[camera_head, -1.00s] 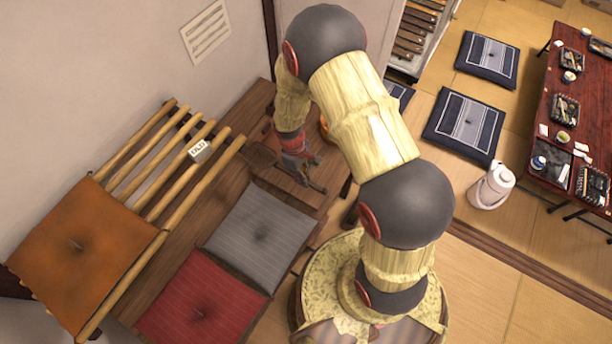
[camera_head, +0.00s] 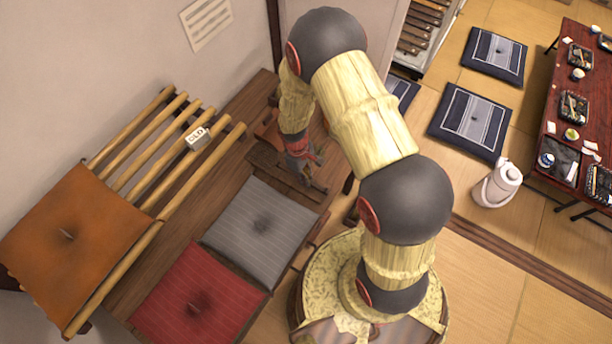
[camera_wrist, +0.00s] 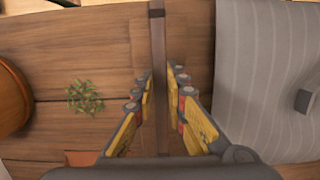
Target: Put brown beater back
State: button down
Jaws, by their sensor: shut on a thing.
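The brown beater shows in the wrist view as a long dark bar (camera_wrist: 158,60) running from the top edge down between my fingers. My gripper (camera_wrist: 161,85) is shut on this bar, with a finger on each side. In the head view my gripper (camera_head: 305,172) is above the wooden bench, just beyond the grey cushion. A brown piece of the beater (camera_head: 267,160) shows to the left of the gripper there. My arm hides part of that area, and I cannot make out the beater's full shape.
On the bench lie a grey cushion (camera_head: 262,222) and a red cushion (camera_head: 199,303). A green tuft (camera_wrist: 85,97) and a rounded orange-brown object (camera_wrist: 12,92) show in the wrist view.

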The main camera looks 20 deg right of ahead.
jog(key=shift+f+b, duration=0.3)
jog(key=shift+f, duration=0.3)
jog(key=c, duration=1.7)
grip_release()
jog(key=r, duration=0.4)
jog(key=w+r, duration=0.1)
jog(key=r, duration=0.3)
jog(key=a+r, duration=0.1)
jog(key=r, duration=0.2)
jog(key=shift+w+a+r, duration=0.1)
jog(key=shift+w+r, duration=0.25)
jog(key=shift+r, duration=0.05)
